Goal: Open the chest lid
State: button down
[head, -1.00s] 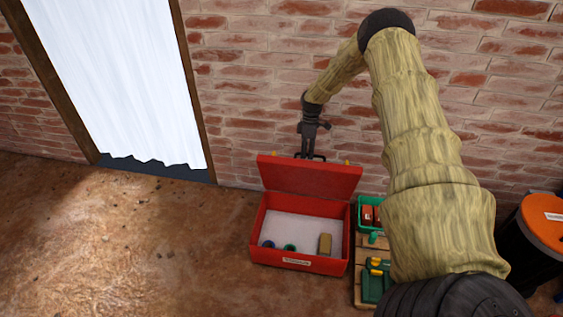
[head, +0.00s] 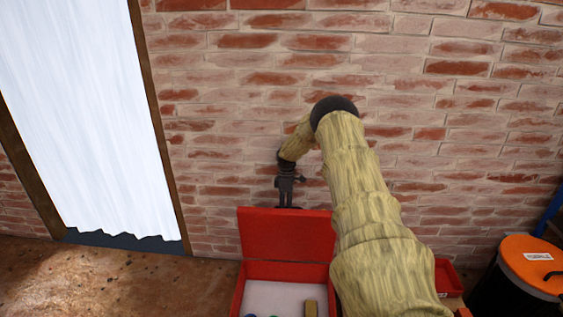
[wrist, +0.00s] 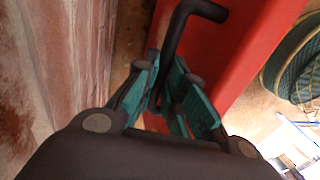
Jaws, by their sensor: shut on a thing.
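The red chest (head: 238,290) stands on the floor against the brick wall. Its red lid (head: 285,234) is raised, upright at the back of the box, and the inside shows. My gripper (head: 287,205) is at the lid's top edge, close to the wall. In the wrist view my gripper (wrist: 172,100) has its teal-padded fingers closed around a black bar handle (wrist: 180,35) that is fixed to the red lid (wrist: 235,50). The exact contact is partly hidden between the fingers.
A tan block (head: 311,308) and other small items lie inside the chest. A doorway with a white curtain (head: 85,110) is on the left. A black bin with an orange lid (head: 533,263) stands at the right. The brick wall (head: 230,130) is close behind the lid.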

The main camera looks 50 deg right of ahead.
jog(key=shift+s+d+f, duration=0.3)
jog(key=shift+s, duration=0.3)
jog(key=c, duration=1.5)
grip_release()
jog(key=shift+d, duration=0.15)
jog(key=shift+w+a, duration=0.2)
jog(key=shift+w, duration=0.25)
notch_tip(320, 180, up, 9)
jog(key=shift+a+r, duration=0.1)
jog(key=shift+r, duration=0.2)
jog(key=shift+s+d, duration=0.1)
jog(key=shift+d, duration=0.1)
jog(key=shift+a, duration=0.1)
